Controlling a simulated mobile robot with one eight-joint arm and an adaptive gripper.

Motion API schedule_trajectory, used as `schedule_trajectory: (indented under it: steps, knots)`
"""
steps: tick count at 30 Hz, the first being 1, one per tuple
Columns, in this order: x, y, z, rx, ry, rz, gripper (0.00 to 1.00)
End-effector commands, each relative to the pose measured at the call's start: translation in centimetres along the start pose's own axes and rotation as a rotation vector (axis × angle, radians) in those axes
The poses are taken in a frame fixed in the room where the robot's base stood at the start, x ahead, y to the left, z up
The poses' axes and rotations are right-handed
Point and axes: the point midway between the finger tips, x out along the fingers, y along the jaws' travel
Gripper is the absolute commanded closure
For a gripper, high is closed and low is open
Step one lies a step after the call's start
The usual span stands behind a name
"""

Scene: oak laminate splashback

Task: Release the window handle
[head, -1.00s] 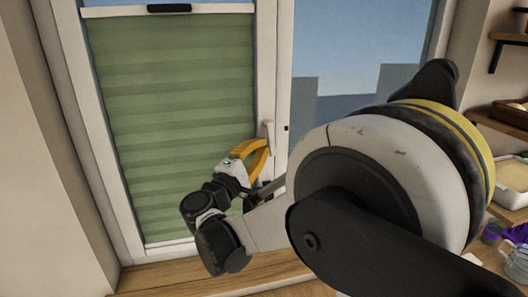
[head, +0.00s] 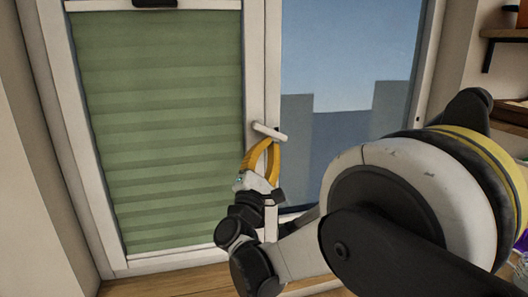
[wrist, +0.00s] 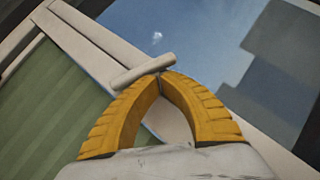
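The window handle (head: 270,132) is a pale bar on the white frame between the green-blinded pane and the clear pane. It lies nearly level, tilted down to the right in the head view. In the wrist view the handle (wrist: 143,70) crosses just beyond my fingertips. My gripper (head: 268,144) has yellow fingers that arch together, and their tips meet at the handle's lower edge. In the wrist view my gripper (wrist: 161,77) shows no handle between the fingers. Whether the tips touch the handle I cannot tell for sure.
A green pleated blind (head: 165,130) covers the left pane. The clear pane (head: 350,75) is at the right. A wooden sill (head: 150,287) runs below the window. Shelves (head: 505,36) stand on the right wall.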

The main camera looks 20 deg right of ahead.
Motion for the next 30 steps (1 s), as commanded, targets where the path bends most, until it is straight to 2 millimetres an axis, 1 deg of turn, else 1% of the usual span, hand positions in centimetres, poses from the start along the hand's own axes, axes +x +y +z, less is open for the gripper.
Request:
schedule_trajectory:
  steps: [13,30]
  knots:
    - [1.4,-0.2,1.4,0.001,-0.002,-0.002,1.0]
    - [1.8,-0.2,1.8,0.002,-0.002,-0.002,1.0]
